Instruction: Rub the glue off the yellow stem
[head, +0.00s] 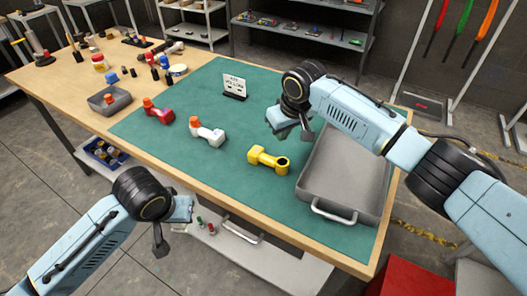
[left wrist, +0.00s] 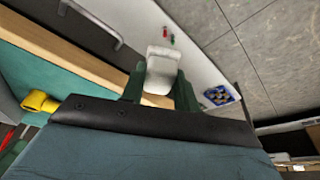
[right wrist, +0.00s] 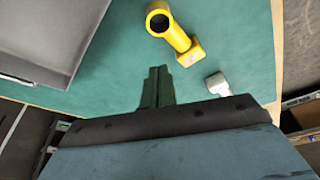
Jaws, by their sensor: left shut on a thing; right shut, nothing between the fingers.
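The yellow stem (head: 268,158) lies on the green mat (head: 225,175), its round open end towards the grey tray. It also shows in the right wrist view (right wrist: 174,34) and at the edge of the left wrist view (left wrist: 40,101). I cannot make out glue on it. My right gripper (head: 303,132) is shut and empty, above the mat just beyond the stem; its closed fingers show in the right wrist view (right wrist: 157,88). My left gripper (left wrist: 160,88) is shut on a pale grey-white block (left wrist: 162,66), out beyond the table's front edge.
A grey tray (head: 312,184) with a handle stands right of the stem. A white stem (head: 207,132) and a red stem (head: 158,112) lie to its left. A small sign (head: 235,87) stands behind. A small grey bin (head: 109,103) and jars crowd the left end.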

